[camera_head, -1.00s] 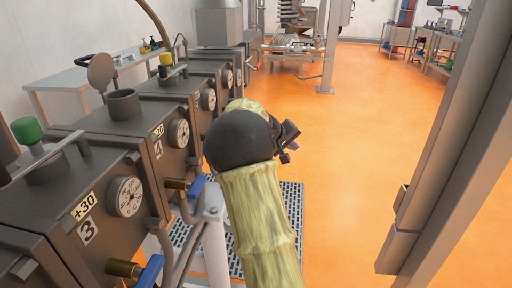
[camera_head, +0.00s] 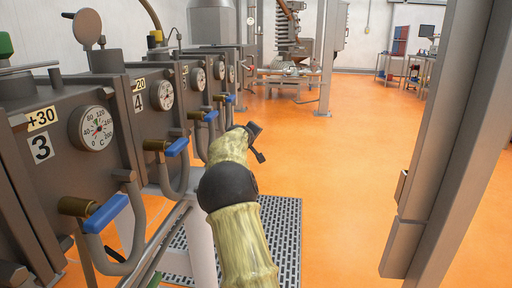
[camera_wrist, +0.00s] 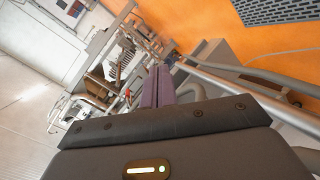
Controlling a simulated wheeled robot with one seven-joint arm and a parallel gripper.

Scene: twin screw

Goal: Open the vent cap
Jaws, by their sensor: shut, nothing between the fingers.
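I cannot tell for sure which part is the vent cap. A round grey disc lid (camera_head: 87,28) stands tilted up beside an open grey cylinder port (camera_head: 107,58) on top of the machine, at the upper left of the head view. A green cap (camera_head: 5,46) shows at the left edge, partly cut off. My gripper (camera_head: 259,148) is at the end of my arm, right of the machine and apart from both. In the wrist view my gripper's fingers (camera_wrist: 159,84) are together with nothing between them. No cap shows clearly in the wrist view.
Gauges (camera_head: 92,128), valves with blue handles (camera_head: 106,214) and bent pipes stick out along the machine's front. A metal grating (camera_head: 283,230) lies on the floor. A grey post (camera_head: 440,150) stands at the right. The orange floor (camera_head: 345,160) between is clear.

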